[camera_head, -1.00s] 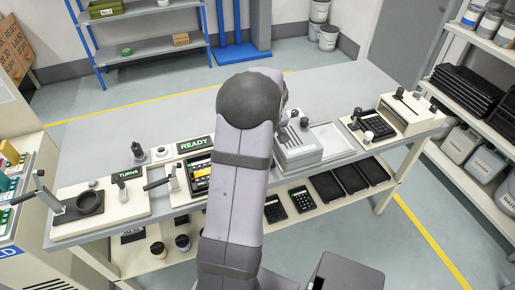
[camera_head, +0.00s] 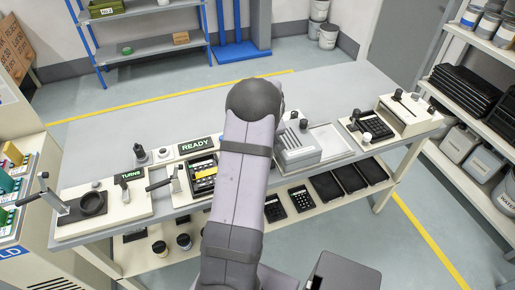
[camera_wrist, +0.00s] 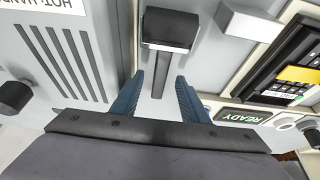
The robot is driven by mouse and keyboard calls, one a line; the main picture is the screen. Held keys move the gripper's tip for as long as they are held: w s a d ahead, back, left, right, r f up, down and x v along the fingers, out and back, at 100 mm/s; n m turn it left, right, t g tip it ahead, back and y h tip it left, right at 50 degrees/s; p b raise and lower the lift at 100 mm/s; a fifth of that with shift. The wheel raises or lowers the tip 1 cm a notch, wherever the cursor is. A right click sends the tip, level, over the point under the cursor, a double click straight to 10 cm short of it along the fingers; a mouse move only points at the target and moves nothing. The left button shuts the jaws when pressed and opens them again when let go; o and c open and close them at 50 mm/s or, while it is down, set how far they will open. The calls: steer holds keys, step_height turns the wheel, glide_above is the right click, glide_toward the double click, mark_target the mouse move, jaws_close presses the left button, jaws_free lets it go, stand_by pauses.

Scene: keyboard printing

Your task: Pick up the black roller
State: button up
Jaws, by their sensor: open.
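The black roller (camera_wrist: 170,28) shows at the top middle of the wrist view, a dark head with a grey bar-like handle running down from it. My gripper (camera_wrist: 160,79) is open, with one blue finger on each side of the lower part of this handle. A gap shows between the fingers and the handle, and nothing is gripped. In the head view my arm covers the gripper, and I cannot make out the roller there.
A slotted grey box (camera_wrist: 60,60) with a hot-hands label stands left of the roller; it also shows in the head view (camera_head: 297,150). The READY sign (camera_wrist: 242,115) and a keyboard unit (camera_wrist: 296,75) with a yellow strip lie right. The rear bench (camera_head: 330,90) is clear.

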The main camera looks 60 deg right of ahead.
steer(key=shift+x, duration=1)
jaws_close()
steer(key=shift+r, duration=0.1)
step_height(320, 180, up, 10)
steer(key=b, duration=0.1)
steer(key=shift+b, duration=0.35)
